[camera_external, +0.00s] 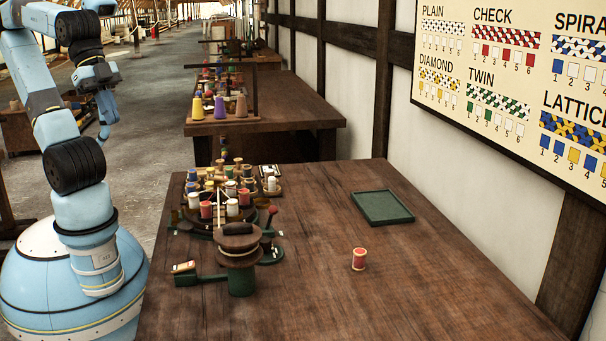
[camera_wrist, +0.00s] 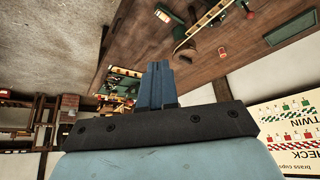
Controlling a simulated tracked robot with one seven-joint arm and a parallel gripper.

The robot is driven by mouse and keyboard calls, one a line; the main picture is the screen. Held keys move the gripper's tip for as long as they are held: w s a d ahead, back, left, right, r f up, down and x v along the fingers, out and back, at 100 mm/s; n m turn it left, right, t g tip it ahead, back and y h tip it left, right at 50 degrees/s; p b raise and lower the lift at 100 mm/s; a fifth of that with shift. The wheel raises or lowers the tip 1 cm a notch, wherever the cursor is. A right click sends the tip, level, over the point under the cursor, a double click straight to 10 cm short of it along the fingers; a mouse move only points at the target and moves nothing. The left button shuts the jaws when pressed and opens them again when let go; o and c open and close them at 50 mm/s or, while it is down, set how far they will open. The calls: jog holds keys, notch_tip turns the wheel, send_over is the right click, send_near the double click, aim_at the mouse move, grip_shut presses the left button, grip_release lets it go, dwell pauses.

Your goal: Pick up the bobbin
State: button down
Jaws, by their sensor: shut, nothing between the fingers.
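A red bobbin (camera_external: 358,260) with pale ends stands upright and alone on the dark wooden table, right of its middle. My gripper (camera_external: 103,138) hangs in the air left of the table, well away from the bobbin. In the wrist view my gripper (camera_wrist: 157,66) shows two blue fingers pressed together, with nothing between them.
A green tray (camera_external: 383,222) lies behind the bobbin. A braiding machine (camera_external: 238,285) with several bobbins around it stands at the table's left. The front and right tabletop (camera_external: 440,300) is clear. A wall with a pattern board (camera_external: 480,125) borders the right side.

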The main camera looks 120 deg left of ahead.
jog(key=c, duration=0.7)
grip_release()
